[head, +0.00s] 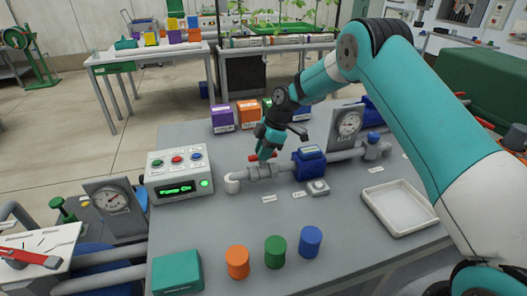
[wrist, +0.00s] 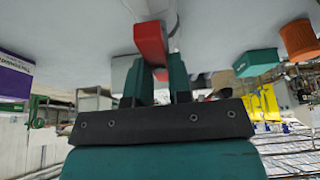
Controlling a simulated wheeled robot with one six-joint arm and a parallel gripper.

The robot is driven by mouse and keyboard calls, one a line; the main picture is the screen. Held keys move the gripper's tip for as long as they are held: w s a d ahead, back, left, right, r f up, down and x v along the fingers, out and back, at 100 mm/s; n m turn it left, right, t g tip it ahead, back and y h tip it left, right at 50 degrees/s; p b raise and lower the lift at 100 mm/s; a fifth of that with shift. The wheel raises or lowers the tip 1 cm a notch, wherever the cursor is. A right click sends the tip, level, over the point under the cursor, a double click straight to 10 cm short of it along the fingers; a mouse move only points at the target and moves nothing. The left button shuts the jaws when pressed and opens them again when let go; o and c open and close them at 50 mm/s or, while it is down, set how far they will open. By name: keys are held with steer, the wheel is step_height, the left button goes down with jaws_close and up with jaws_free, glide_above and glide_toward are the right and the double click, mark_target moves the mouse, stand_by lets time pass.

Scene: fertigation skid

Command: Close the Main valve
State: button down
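A red valve handle (head: 262,157) stands on the grey pipe run at the middle of the bench. Small labels lie in front of the pipe, too small to read, so I cannot tell which names the Main valve. My gripper (head: 266,152) is down at this handle from above. In the wrist view the red handle (wrist: 151,42) reaches between the two teal fingers of my gripper (wrist: 161,72). The fingers are close together with the handle filling the gap, and seem shut on it. The valve body is mostly hidden in the wrist view.
A blue flow meter (head: 308,163) and a pressure gauge (head: 347,124) stand right of the handle. A control box (head: 180,175) with a lit green display is at left. A white tray (head: 399,207) and coloured cylinders (head: 275,252) sit in front.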

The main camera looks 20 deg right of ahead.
steer(key=shift+m, duration=0.3)
steer(key=m+t+b, duration=0.1)
steer(key=m+b, duration=0.1)
steer(key=m, duration=0.1)
steer(key=shift+m+t, duration=0.3)
steer(key=shift+t, duration=0.1)
steer(key=m+t+h+b, duration=0.1)
steer(key=m, duration=0.3)
steer(key=shift+m, duration=0.3)
steer(key=m, duration=0.2)
steer(key=m+t+h+b, duration=0.1)
steer(key=m, duration=0.1)
steer(key=shift+a+h, duration=0.1)
steer(key=shift+h, duration=0.2)
steer(key=m+h, duration=0.1)
steer(key=m, duration=0.4)
steer(key=shift+t+h, duration=0.4)
steer(key=shift+m, duration=0.3)
steer(key=c, duration=1)
jaws_free()
steer(key=shift+c, duration=0.2)
